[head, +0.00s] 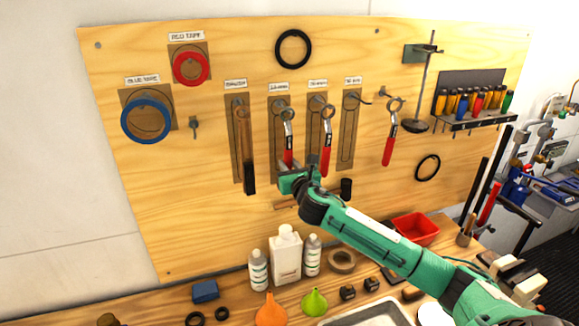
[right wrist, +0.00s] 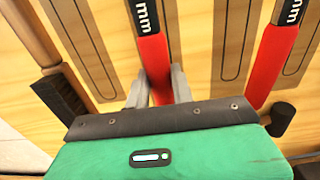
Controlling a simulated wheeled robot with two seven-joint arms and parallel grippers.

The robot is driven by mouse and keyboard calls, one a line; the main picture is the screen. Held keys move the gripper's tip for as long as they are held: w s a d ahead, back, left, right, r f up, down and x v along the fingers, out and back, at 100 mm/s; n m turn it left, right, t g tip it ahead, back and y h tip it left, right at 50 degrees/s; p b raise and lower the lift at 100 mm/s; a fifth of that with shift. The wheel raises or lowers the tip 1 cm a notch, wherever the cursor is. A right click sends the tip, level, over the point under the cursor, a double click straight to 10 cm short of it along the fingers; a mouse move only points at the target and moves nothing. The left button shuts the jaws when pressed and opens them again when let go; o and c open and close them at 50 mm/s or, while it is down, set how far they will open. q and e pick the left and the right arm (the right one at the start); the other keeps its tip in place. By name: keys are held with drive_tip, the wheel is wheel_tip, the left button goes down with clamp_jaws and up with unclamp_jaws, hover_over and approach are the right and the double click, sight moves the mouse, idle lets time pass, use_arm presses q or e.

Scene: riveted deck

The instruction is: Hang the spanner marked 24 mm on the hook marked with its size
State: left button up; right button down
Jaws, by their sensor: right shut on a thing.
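Three red-handled spanners hang on the wooden board in the head view: a left one (head: 288,140), a middle one (head: 327,145) and a right one (head: 390,140). My right gripper (head: 288,168) is at the lower end of the left spanner's handle. In the right wrist view its two fingers are shut on that red handle (right wrist: 152,55). Only "mm" shows on the handles there; the numbers are cut off. Of the small labelled hooks, the one furthest right (head: 355,96) has an empty outline below it. The size labels are too small to read surely. My left gripper is not in view.
Tape rolls, a black ring (head: 293,49) and a screwdriver rack (head: 473,115) are also on the board. Bottles (head: 286,257), funnels and a red bin (head: 415,229) stand on the bench below.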

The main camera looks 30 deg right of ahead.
drive_tip(key=c, duration=1.1)
unclamp_jaws()
drive_tip(key=shift+s, duration=0.1)
drive_tip(key=shift+s+f, duration=0.15)
drive_tip(key=shift+s, duration=0.1)
drive_tip(key=b+v, duration=0.2)
drive_tip(key=v, duration=0.2)
drive_tip(key=b+v, duration=0.2)
drive_tip(key=v, duration=0.2)
drive_tip(key=b+v, duration=0.2)
drive_tip(key=v, duration=0.3)
drive_tip(key=shift+s+a+r, duration=0.1)
drive_tip(key=shift+r, duration=0.15)
